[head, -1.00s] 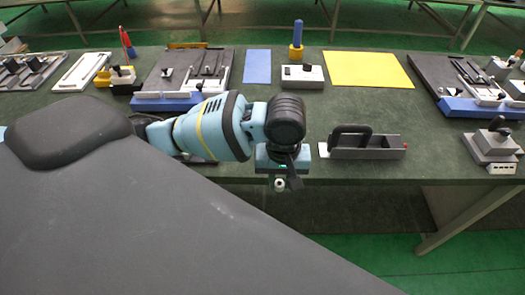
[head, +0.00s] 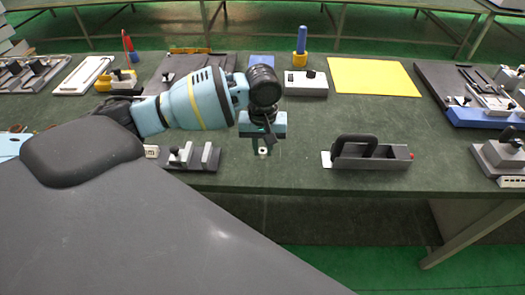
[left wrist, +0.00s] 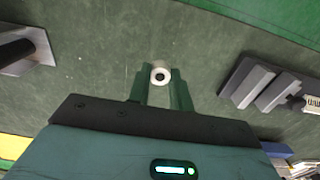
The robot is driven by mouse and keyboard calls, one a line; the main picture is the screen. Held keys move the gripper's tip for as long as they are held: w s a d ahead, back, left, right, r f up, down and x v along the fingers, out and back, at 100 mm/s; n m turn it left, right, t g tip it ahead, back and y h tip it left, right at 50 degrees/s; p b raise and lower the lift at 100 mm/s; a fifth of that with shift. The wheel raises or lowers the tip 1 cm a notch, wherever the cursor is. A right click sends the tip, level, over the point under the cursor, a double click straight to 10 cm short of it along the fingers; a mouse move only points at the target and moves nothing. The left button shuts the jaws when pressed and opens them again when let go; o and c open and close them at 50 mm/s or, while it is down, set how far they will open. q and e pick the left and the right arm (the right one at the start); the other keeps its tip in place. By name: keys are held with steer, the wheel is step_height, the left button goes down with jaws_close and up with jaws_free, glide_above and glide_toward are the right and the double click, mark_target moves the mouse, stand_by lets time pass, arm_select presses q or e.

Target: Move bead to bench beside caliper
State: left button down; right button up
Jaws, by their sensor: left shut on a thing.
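A small white bead (head: 263,151) with a dark hole shows at the tip of my left gripper (head: 263,145) in the head view. The left gripper is shut on it, above the green bench (head: 280,180) near its front edge. In the left wrist view the bead (left wrist: 160,73) sits between the fingertips, with the bench top behind it. The height of the bead over the bench is hard to tell. I cannot make out for sure which thing is the caliper. My right gripper is not in view.
A grey tray with a black handle (head: 398,158) lies right of the gripper. A grey block fixture (head: 207,157) lies left of it. Behind are a white-topped box (head: 307,86), a blue sheet (head: 262,62) and a yellow sheet (head: 372,76). The bench between fixture and tray looks clear.

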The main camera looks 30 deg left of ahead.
mark_target(262, 161)
arm_select(q)
steer(key=shift+w+a, duration=0.2)
steer(key=shift+a, duration=0.05)
steer(key=shift+w+a+f, duration=0.15)
steer(key=shift+a+f, duration=0.05)
steer(key=shift+f, duration=0.7)
steer(key=shift+w+a+f, duration=0.1)
steer(key=shift+a+f, duration=0.05)
steer(key=shift+f, duration=0.75)
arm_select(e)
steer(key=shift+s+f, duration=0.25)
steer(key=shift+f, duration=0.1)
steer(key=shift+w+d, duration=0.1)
arm_select(q)
steer(key=c, duration=1.3)
jaws_free()
steer(key=shift+f, duration=0.1)
steer(key=shift+o, duration=0.2)
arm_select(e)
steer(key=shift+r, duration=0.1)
arm_select(q)
step_height(262, 161, up, 12)
steer(key=p, duration=0.1)
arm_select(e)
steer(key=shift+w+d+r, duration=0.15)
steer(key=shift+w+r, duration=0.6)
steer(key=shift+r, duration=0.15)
